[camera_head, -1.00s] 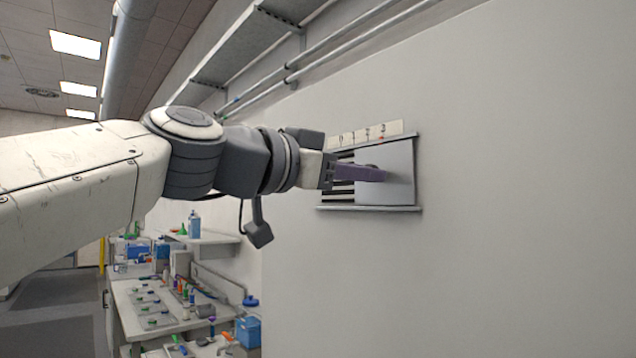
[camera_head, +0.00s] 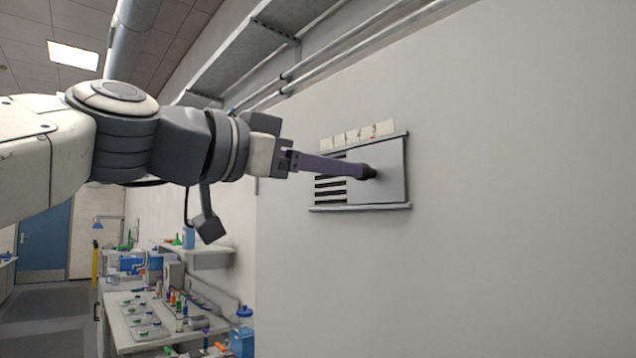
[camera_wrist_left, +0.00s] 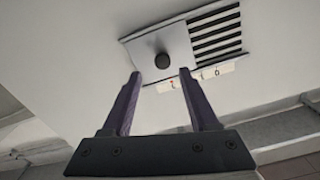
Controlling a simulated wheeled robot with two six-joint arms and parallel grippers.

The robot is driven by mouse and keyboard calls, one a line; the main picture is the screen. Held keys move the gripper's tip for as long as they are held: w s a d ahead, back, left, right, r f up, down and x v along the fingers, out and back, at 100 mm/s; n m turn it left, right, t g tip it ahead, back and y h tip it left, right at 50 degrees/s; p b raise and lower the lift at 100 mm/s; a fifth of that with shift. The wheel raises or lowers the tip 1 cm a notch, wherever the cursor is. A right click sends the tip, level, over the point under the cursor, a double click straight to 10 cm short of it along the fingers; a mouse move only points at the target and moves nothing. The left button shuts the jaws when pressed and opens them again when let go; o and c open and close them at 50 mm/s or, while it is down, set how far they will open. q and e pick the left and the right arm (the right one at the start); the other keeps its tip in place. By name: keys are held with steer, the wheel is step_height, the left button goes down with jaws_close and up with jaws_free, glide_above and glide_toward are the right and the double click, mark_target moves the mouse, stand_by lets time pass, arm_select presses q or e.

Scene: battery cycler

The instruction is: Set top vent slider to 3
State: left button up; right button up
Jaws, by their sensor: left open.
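The vent (camera_head: 330,190) is mounted on the wall in the head view, with dark slats bare on its left. Its light sliding plate (camera_head: 392,168) covers the right part and carries a dark round knob (camera_head: 368,172). A strip of number labels (camera_head: 357,135) runs above, with a small red mark near its right end. My left gripper (camera_head: 358,169) has purple fingers reaching toward the knob. In the left wrist view the open fingers (camera_wrist_left: 160,75) are empty, and the knob (camera_wrist_left: 162,61) shows past their tips, roughly between them. My right gripper is out of view.
A lab bench (camera_head: 125,335) with trays and bottles stands at the lower left. Pipes (camera_head: 345,45) and a metal shelf (camera_head: 250,60) run along the wall above the vent. The wall to the right is bare.

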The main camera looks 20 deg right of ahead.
arm_select(q)
steer(key=b+v, duration=0.1)
steer(key=v, duration=0.4)
steer(key=shift+s+a+b, duration=0.15)
steer(key=shift+a+b, duration=0.15)
steer(key=shift+b, duration=0.1)
